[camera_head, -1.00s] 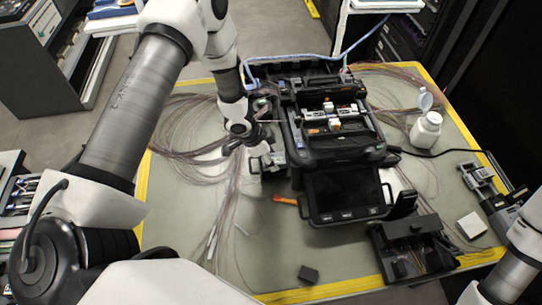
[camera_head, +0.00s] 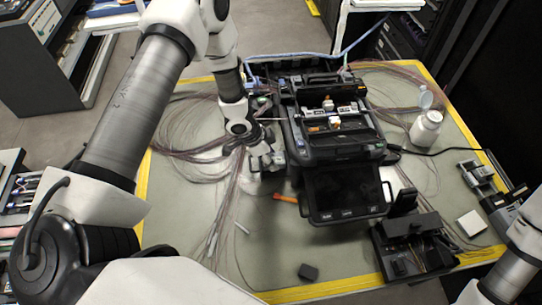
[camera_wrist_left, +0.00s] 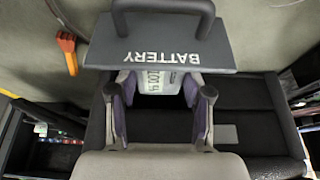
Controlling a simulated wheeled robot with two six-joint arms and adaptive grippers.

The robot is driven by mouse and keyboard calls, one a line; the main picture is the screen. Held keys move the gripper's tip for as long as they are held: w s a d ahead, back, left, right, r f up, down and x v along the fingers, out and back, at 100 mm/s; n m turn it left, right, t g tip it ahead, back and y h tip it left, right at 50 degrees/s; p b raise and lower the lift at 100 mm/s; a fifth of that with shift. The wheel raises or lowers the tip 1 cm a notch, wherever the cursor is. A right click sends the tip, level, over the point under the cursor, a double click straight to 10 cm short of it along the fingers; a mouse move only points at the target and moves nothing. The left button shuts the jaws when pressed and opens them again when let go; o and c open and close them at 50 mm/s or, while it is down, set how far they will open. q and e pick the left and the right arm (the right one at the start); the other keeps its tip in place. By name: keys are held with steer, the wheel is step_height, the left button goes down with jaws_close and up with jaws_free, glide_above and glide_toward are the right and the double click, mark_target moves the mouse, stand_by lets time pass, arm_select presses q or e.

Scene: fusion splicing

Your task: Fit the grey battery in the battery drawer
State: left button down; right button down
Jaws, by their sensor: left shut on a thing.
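The grey battery (camera_wrist_left: 158,80) shows in the left wrist view as a pale block with a printed label, between my left gripper's purple-padded fingers (camera_wrist_left: 160,105). The gripper is shut on it. The battery drawer (camera_wrist_left: 172,45) has a dark front panel marked BATTERY and a handle, and it hides part of the battery. I cannot tell how deep the battery sits in it. In the head view my left gripper (camera_head: 264,152) is at the left side of the black fusion splicer (camera_head: 335,152); the battery is hard to make out there. My right gripper is not visible.
An orange-handled tool (camera_head: 285,198) lies just below the gripper. Loose fibres (camera_head: 190,130) spread at left. A black tray (camera_head: 412,245), a white bottle (camera_head: 426,128) and a white box (camera_head: 472,223) stand at right.

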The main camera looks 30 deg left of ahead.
arm_select(q)
steer(key=shift+f, duration=0.15)
stand_by(0.3)
steer(key=shift+c, duration=2)
jaws_free()
steer(key=v, duration=1.2)
